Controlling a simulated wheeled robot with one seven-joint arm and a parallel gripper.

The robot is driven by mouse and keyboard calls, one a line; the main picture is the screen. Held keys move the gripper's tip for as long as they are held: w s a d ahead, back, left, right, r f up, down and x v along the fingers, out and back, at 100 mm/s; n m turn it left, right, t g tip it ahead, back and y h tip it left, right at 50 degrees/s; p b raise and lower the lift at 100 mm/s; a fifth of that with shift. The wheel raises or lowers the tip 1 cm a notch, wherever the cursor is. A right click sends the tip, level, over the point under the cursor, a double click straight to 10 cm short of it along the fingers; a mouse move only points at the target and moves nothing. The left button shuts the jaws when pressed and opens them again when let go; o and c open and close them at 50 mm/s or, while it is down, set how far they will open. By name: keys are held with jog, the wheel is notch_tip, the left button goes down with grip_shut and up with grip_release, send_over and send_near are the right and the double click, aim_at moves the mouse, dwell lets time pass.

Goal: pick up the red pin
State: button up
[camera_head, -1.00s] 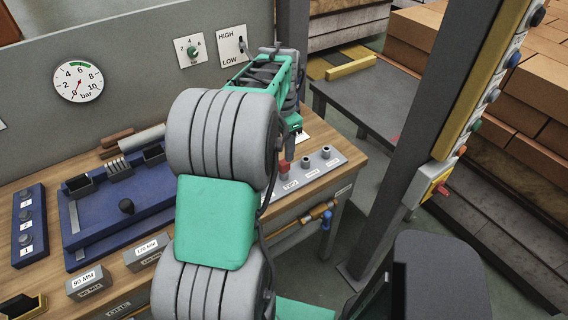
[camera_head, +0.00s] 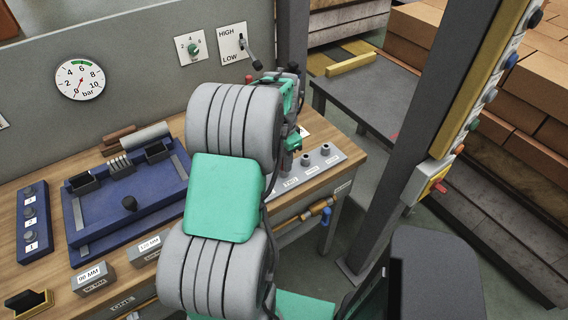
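The red pin (camera_head: 287,161) shows only as a small dark reddish patch by the grey labelled strip (camera_head: 331,167) at the right end of the bench. My arm hides most of it. My gripper (camera_head: 289,150) is at the far end of my arm, low over the left part of that strip, close to the pin. Its fingers are mostly hidden behind my arm's large grey joint. I cannot tell whether they are open or touch the pin.
Two grey posts (camera_head: 325,149) stand on the strip, right of the pin. A blue fixture (camera_head: 165,201) and marked blocks (camera_head: 93,279) are on the bench to the left. A lever panel (camera_head: 232,44) is on the wall behind. A dark upright post (camera_head: 418,130) rises at the right.

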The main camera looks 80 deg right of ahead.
grip_shut()
jog(key=shift+r, duration=0.1)
